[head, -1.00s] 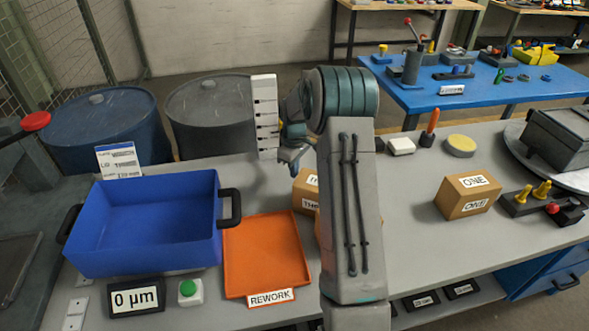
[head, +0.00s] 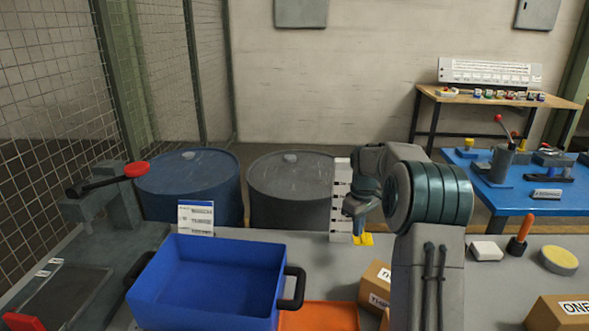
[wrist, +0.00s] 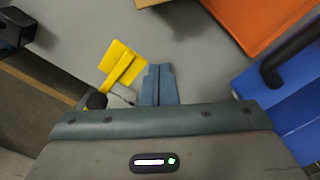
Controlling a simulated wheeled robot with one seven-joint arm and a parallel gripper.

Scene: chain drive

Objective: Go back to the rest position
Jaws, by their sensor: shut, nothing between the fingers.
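My gripper (wrist: 157,84) shows in the wrist view with its two blue fingers together and nothing between them. In the head view my gripper (head: 360,222) is partly hidden by my own wrist, beside the white slotted stand (head: 341,195). A yellow piece (wrist: 120,66) with a flat plate and a narrow stem is just left of the fingertips in the wrist view. It also shows at the foot of the stand in the head view (head: 365,240). I cannot tell whether the fingers touch it.
A blue bin (head: 210,285) with black handles stands left of my arm, an orange tray (head: 318,317) beside it. A cardboard box (head: 374,287) is close to my arm. Two drums (head: 190,185) stand behind the bench.

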